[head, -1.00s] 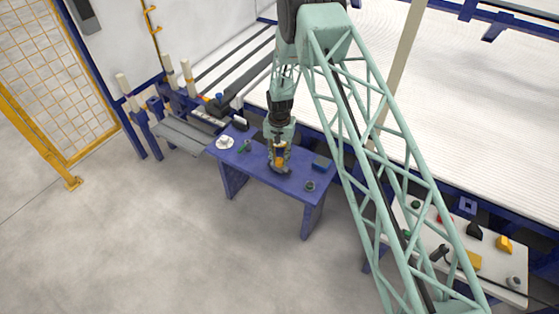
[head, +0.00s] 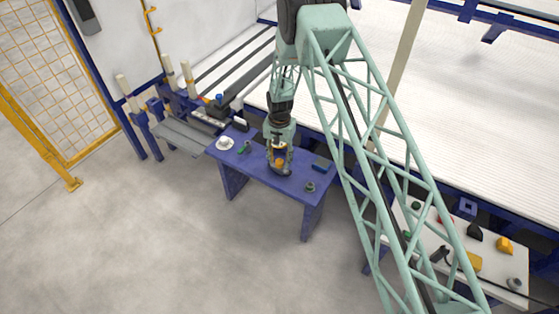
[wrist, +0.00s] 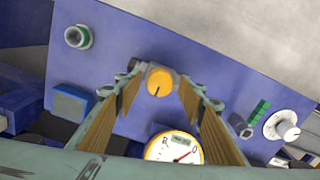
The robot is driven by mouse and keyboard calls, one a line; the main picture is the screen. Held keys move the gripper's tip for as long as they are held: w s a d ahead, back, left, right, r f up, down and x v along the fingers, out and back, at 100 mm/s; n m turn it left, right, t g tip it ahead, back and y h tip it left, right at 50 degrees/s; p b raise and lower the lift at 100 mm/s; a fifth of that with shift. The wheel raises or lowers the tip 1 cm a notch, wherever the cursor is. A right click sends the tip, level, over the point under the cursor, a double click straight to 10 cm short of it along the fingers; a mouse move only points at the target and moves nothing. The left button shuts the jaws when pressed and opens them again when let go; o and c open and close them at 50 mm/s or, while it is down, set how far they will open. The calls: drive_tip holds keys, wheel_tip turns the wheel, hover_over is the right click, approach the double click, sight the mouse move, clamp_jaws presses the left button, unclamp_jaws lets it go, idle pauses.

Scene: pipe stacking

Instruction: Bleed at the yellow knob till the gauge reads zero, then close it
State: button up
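The yellow knob (wrist: 160,82) is in the upper middle of the wrist view, on a grey fitting, with a dark mark pointing down in the picture. A white-faced gauge (wrist: 165,149) with a yellow rim is below it, its lower part hidden. Its red needle points right, near the 0 mark; the exact reading is too small to tell. My gripper (wrist: 157,105) is open, its tan-padded fingers on either side of the knob with gaps. In the head view my gripper (head: 280,160) is over the blue table, with the orange-yellow knob (head: 280,163) between its fingers.
The blue table (head: 262,174) also carries a white dial (wrist: 283,127), a green-ringed round fitting (wrist: 78,37), a blue block (wrist: 70,102) and a green part (wrist: 259,111). A white table with loose parts (head: 503,244) stands at the right.

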sight(280, 161)
drive_tip(key=shift+r, duration=0.15)
wheel_tip(280, 161, up, 12)
idle(1.0)
idle(0.4)
